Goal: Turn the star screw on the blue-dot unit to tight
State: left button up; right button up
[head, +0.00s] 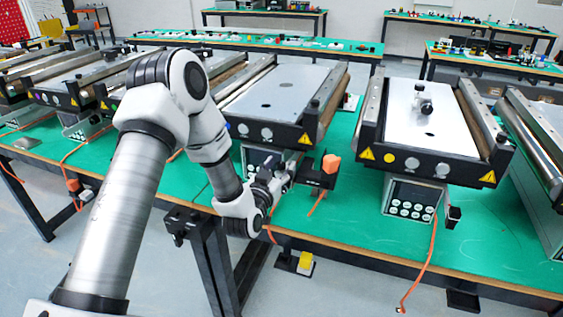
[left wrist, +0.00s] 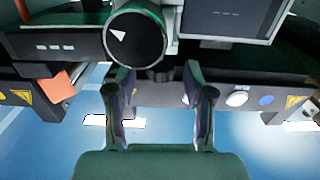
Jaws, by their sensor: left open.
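The blue-dot unit (head: 285,92) is the middle conveyor in the head view, with a small blue dot (head: 243,129) on its dark front bar. The blue dot also shows in the left wrist view (left wrist: 266,101). A round dark knob (left wrist: 134,40) with a white triangular mark shows in the left wrist view, just beyond my fingertips; I cannot make out a star shape. My left gripper (head: 283,173) is in front of this unit, below its front bar. Its fingers are apart (left wrist: 158,76) with nothing held between them. In the head view it hides the knob. My right gripper is not in view.
An orange block (head: 331,164) on a black bracket sits right of my left gripper. A yellow-dot conveyor (head: 425,118) stands to the right, with a control box (head: 412,199) below. Orange cables hang over the front edge of the green table (head: 345,225).

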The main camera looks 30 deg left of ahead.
pick_arm(q)
jog(key=shift+w+a, duration=0.15)
jog(key=shift+w, duration=0.5)
grip_shut()
jog(key=shift+s+a+r+m+h+p, duration=0.1)
jog(key=shift+m+h+p, duration=0.25)
jog(key=shift+h, duration=0.25)
jog(key=shift+m+h, duration=0.45)
jog(key=shift+h, duration=0.25)
grip_release()
jog(key=s+d, duration=0.1)
jog(key=s, duration=1.1)
